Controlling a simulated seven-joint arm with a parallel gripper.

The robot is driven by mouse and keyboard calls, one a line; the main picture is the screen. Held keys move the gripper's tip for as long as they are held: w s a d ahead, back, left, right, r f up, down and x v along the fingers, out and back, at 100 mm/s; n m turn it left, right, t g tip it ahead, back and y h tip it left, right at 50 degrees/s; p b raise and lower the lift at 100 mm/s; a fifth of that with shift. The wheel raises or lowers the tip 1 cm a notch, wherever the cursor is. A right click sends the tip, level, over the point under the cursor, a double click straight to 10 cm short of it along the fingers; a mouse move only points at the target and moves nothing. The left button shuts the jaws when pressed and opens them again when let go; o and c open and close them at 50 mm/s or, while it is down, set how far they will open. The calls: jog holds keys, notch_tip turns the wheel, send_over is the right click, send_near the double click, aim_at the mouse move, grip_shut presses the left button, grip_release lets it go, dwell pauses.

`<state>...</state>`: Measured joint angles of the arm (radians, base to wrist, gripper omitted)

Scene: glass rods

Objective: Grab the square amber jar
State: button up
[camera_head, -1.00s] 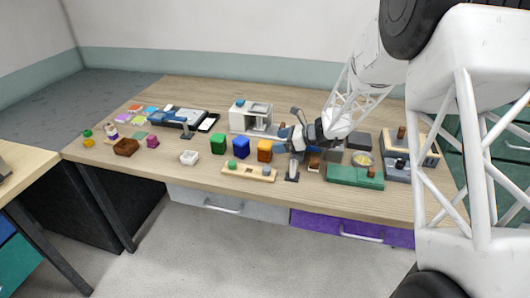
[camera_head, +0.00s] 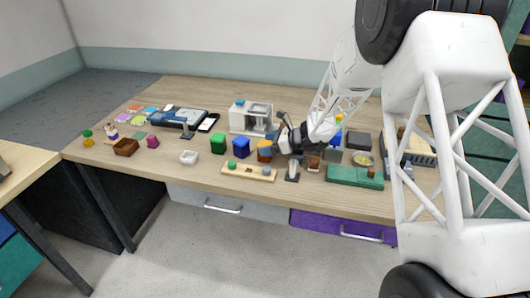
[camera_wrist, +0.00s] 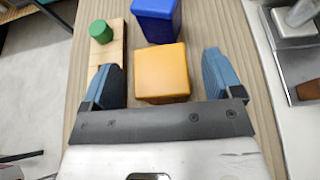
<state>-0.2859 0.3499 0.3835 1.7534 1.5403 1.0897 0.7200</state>
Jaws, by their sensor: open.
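The square amber jar (camera_wrist: 162,75) stands on the table between the two blue fingers of my gripper (camera_wrist: 165,82) in the wrist view.
A blue jar (camera_head: 240,145) stands close to the amber one, with a green jar (camera_head: 218,145) further left. A wooden board (camera_head: 240,171) with knobs lies in front. A white machine (camera_head: 238,119) is behind. A green box (camera_head: 350,177) is to the right.

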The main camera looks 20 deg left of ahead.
aim_at(263, 143)
jog(key=shift+x, duration=0.95)
jog(key=c, duration=1.1)
jog(key=shift+r, duration=0.15)
jog(key=shift+a+r, duration=0.1)
jog(key=shift+r, duration=4.8)
